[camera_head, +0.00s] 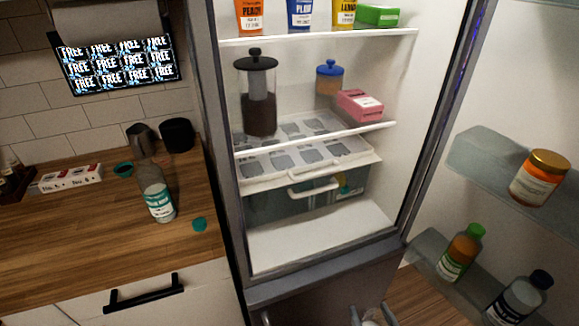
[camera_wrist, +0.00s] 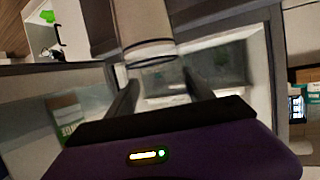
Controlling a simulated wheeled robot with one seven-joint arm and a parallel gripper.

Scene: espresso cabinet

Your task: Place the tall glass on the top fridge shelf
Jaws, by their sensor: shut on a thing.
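In the wrist view my gripper (camera_wrist: 160,92) has its two dark fingers on either side of the near end of a pale, see-through cylinder with a brownish band, which looks like the tall glass (camera_wrist: 147,28). My gripper is shut on it. The fridge stands open.
The open door (camera_head: 480,150) with jars and bottles is at right. A bottle (camera_head: 158,195) stands on the wooden counter (camera_head: 90,235).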

